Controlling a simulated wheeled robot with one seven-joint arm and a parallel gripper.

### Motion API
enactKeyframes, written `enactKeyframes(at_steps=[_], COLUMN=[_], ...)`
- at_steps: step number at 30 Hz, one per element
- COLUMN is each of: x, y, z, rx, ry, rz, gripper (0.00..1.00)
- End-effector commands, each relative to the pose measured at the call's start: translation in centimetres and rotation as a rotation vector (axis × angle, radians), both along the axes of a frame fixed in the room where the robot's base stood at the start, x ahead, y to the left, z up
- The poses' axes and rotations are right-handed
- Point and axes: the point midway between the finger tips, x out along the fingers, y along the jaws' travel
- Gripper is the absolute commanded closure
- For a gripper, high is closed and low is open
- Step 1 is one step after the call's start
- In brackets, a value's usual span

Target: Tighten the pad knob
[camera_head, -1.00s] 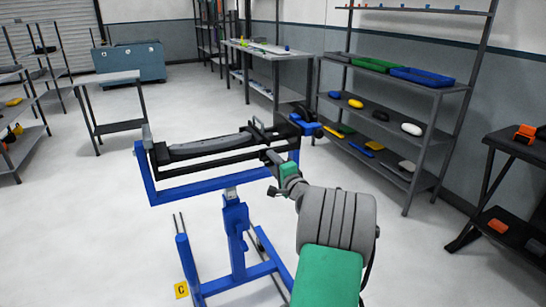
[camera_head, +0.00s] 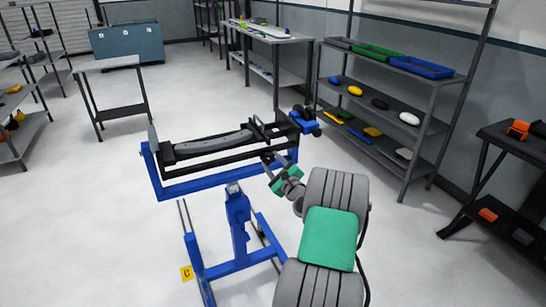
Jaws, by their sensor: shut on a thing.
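A black clamp (camera_head: 262,130) with an upright handle stands near the cradle's right end. My gripper (camera_head: 268,160) is at the front right side of the cradle, just below the clamp. It is shut on a small dark part there, which looks like the pad knob. The knob's outline is mostly hidden by the fingers and too small to make out clearly. A blue block with dark round parts (camera_head: 304,120) sits at the frame's right end, apart from my gripper.
A shelf rack (camera_head: 395,125) with trays and coloured items stands behind to the right. A dark table (camera_head: 515,165) is at the far right. A small grey table (camera_head: 107,72) stands behind left. The floor left of the stand is clear.

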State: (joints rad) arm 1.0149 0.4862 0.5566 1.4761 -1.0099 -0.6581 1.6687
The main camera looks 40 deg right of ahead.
Motion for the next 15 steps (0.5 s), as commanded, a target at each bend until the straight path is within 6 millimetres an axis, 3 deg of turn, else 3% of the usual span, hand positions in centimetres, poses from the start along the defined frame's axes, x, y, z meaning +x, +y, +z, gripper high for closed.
enactKeyframes(at_steps=[15], x=[0.03], y=[0.32], z=[-0.02], rx=[0.455], ry=[-0.128], rz=[0.004], gripper=[0.97])
